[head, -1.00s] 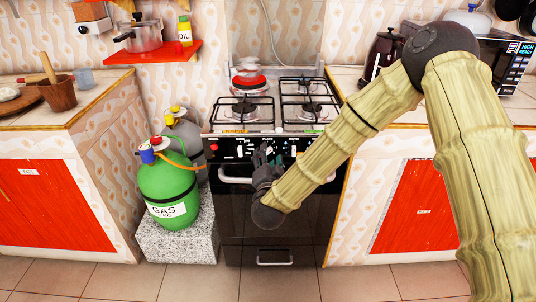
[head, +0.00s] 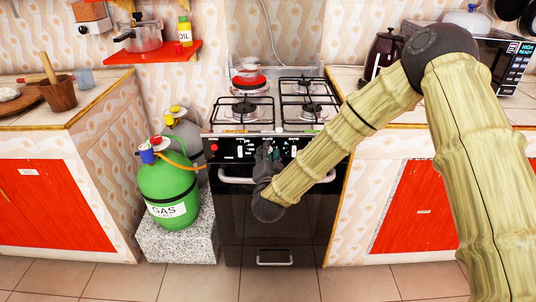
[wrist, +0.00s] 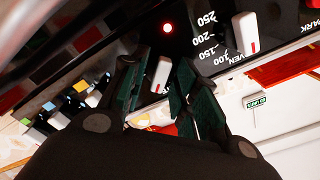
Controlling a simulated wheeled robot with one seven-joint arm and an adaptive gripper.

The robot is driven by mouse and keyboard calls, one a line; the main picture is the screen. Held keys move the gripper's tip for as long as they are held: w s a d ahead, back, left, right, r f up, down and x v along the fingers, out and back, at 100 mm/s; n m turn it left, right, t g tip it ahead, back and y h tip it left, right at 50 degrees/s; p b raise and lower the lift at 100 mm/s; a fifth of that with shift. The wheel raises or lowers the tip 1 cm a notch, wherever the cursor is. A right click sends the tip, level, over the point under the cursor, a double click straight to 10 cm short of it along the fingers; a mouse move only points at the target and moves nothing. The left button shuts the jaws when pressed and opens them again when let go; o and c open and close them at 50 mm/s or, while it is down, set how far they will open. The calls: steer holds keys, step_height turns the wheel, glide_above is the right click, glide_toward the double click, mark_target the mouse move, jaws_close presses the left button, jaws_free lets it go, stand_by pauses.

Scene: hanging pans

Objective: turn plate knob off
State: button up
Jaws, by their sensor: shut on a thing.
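In the wrist view a white knob (wrist: 162,74) with a red mark stands between the dark green-padded fingers of my gripper (wrist: 157,82). The fingers are closed around it. Its label is not readable, so I cannot tell from print that it is the plate knob. In the head view my gripper (head: 267,154) is at the middle of the stove's black control panel (head: 228,151), and it hides the knob there. A red light (wrist: 167,28) glows near the knob in the wrist view.
A second white knob (wrist: 246,37) sits beside oven temperature numbers. The oven handle (head: 235,180) runs below the panel. A pot (head: 249,78) stands on the back left of the stovetop. A green gas cylinder (head: 168,188) stands at the left.

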steer(key=shift+a+n+p, duration=0.1)
steer(key=shift+n+p, duration=1.7)
steer(key=shift+n, duration=2.7)
steer(key=o, duration=1)
steer(key=s, duration=1.2)
